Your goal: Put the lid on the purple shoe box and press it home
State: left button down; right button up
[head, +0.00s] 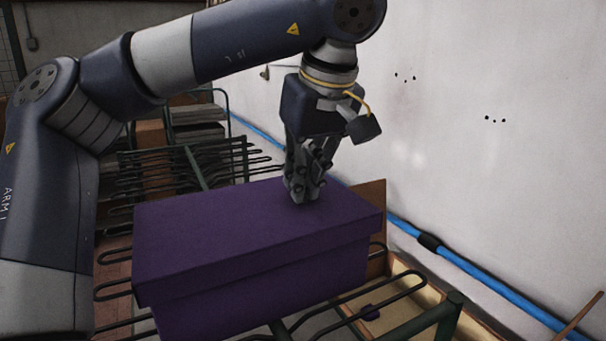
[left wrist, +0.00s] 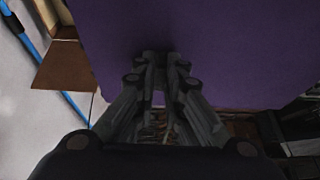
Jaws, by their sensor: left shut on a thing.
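The purple lid (head: 225,228) lies over the top of the purple shoe box (head: 265,297) in the head view. Its near skirt overlaps the box wall, which shows below it. I cannot tell whether it is fully seated all round. My left gripper (head: 303,196) points down at the lid's top near its far right part, its fingertips touching it. In the left wrist view the gripper (left wrist: 160,62) is in front of the lid's purple surface (left wrist: 220,45). My right gripper is not in view.
The box rests on a green-framed rack with dark looped rods (head: 405,283). A brown panel (head: 375,195) stands behind the box. A blue pipe (head: 470,268) runs along the white wall.

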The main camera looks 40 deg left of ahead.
pick_arm(q)
jog(key=shift+f, duration=0.35)
jog(key=shift+f, duration=0.15)
jog(key=shift+f, duration=0.4)
jog(key=shift+f+b, duration=0.45)
jog(key=shift+f, duration=0.25)
dwell(0.9)
jog(key=shift+f+p, duration=0.2)
jog(key=shift+p, duration=0.1)
dwell(1.1)
jog(key=c, duration=1.6)
grip_release()
jog(key=shift+o, duration=0.2)
